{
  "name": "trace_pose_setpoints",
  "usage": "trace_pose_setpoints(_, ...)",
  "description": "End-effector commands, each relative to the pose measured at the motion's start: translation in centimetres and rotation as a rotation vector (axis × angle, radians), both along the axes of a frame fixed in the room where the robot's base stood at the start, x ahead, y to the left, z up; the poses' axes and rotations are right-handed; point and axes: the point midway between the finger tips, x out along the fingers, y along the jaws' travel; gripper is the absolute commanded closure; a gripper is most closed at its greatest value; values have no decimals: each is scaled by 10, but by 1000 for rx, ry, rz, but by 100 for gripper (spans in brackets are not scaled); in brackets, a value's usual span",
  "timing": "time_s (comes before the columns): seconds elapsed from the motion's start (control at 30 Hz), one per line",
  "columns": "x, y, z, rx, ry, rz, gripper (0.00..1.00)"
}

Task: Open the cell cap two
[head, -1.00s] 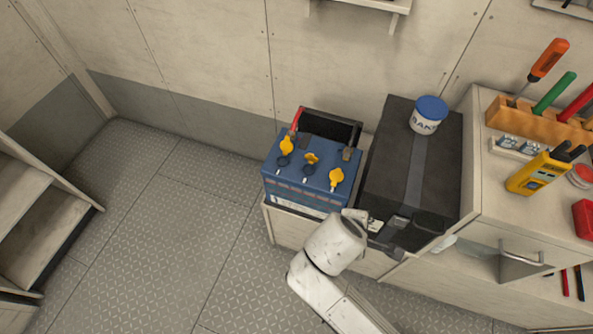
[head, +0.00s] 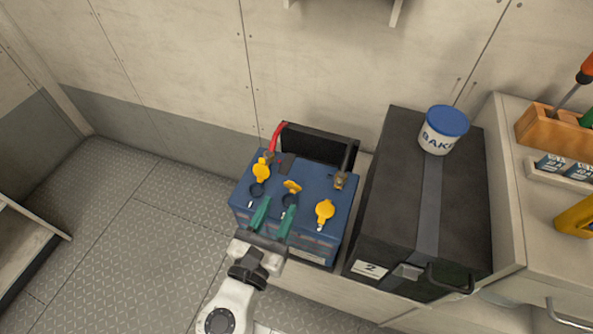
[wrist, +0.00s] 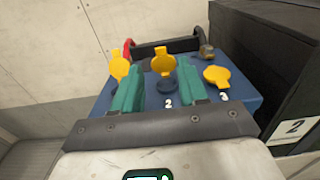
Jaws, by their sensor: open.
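The blue battery (head: 310,240) has three yellow caps in a row. Cap two (head: 292,186), the middle one, is tipped up behind its dark round opening (wrist: 166,85), marked 2. It shows upright in the wrist view (wrist: 163,62). The left cap (head: 262,170) is also raised behind a dark opening. The right cap (head: 325,210), beside the mark 3, lies low with no opening visible. My gripper (head: 277,204) is open and empty at the battery's front. In the wrist view, its green fingers stand either side of the middle opening, with cap two beyond.
A black case (head: 392,225) marked 2 stands close to the battery's right, with a blue-lidded tub (head: 443,130) on top. A black box (head: 320,143) and a red cable (head: 277,137) are behind the battery. The floor at left is clear.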

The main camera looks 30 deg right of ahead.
Motion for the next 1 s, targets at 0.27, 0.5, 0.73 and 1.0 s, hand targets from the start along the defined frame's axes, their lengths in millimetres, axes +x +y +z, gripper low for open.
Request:
trace_pose_setpoints(0.27, 29, -42, -1, 3, -2, -6, 57)
trace_pose_setpoints(0.5, 48, -69, -1, 3, -1, -3, 57)
trace_pose_setpoints(0.73, 55, -77, 0, 4, -1, -2, 57)
trace_pose_setpoints(1.0, 55, -77, 0, 4, -1, -2, 62)
